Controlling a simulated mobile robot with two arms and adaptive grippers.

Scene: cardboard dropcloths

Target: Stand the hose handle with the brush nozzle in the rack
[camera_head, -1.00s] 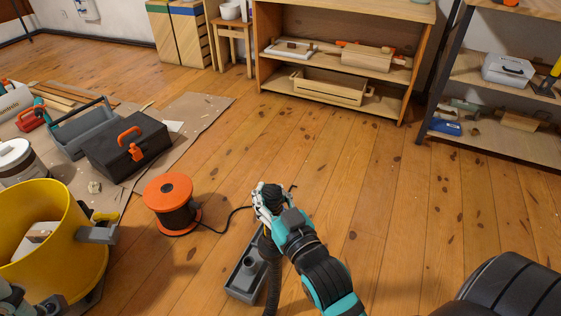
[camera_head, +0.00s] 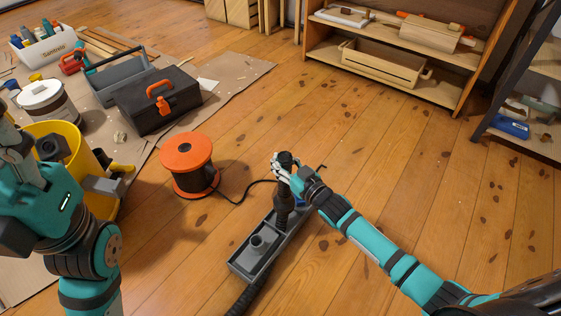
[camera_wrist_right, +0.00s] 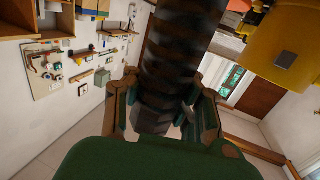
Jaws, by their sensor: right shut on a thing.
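The hose handle (camera_head: 284,206) is dark and roughly upright in my right gripper (camera_head: 283,170). My right gripper is shut around its upper part. In the right wrist view a dark ribbed cylinder (camera_wrist_right: 172,65) passes between the fingers. The grey rack (camera_head: 240,268) lies on the floor below, with a round socket (camera_head: 262,243) showing empty near its front. The handle's lower end is over or in the rack's far part; I cannot tell which. I cannot make out the brush nozzle. My left arm is at the left edge; its finger state is unclear.
An orange cable reel (camera_head: 188,165) stands left of the rack, its black cord running toward it. A yellow bucket (camera_head: 78,140), a black toolbox (camera_head: 158,103) and a grey tote (camera_head: 120,75) stand further left. The floor right of the rack is clear.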

